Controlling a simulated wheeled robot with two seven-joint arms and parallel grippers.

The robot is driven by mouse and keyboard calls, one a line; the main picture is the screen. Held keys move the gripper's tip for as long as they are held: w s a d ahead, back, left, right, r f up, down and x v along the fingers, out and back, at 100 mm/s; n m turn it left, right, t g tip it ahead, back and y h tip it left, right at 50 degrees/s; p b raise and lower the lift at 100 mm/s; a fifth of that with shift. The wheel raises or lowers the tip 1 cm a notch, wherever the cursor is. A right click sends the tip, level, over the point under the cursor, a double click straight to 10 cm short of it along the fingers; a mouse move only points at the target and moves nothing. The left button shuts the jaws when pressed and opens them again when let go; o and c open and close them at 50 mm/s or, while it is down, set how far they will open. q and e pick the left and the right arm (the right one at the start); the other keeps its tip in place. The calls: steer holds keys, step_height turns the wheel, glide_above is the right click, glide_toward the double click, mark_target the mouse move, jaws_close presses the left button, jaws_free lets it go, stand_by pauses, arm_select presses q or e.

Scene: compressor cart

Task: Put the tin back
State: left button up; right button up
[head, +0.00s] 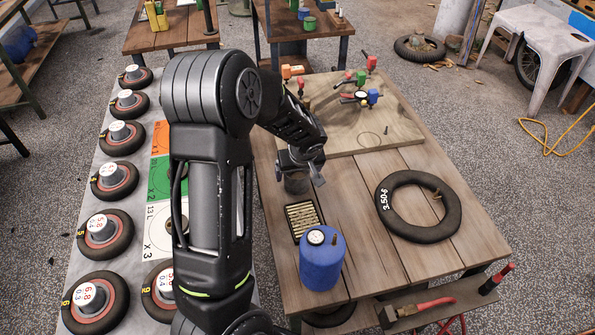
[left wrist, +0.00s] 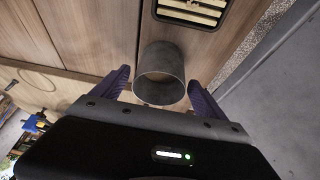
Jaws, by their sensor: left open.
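The tin (head: 296,184) is a small grey open-topped metal cylinder. It stands near the left edge of the wooden table (head: 360,220), behind a slatted tray. My left gripper (head: 301,169) is just above it, pointing down, and hides part of it. In the left wrist view the tin (left wrist: 160,70) shows between the two spread fingers of the left gripper (left wrist: 158,77). A gap shows beside the tin, and I cannot tell whether either finger touches it. My right gripper is out of view.
The slatted tray (head: 303,219) and a blue tank with a gauge (head: 322,262) stand in front of the tin. A black tyre (head: 418,206) lies to the right. A raised board (head: 345,120) behind carries coloured fittings and a thin circle outline. Several wheels line the grey bench at left.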

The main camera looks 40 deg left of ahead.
arm_select(q)
steer(key=shift+d+r, duration=0.1)
steer(key=shift+r, duration=0.35)
steer(key=b+v, duration=0.1)
steer(key=v, duration=1)
steer(key=shift+b, duration=0.3)
steer(key=shift+s, duration=0.15)
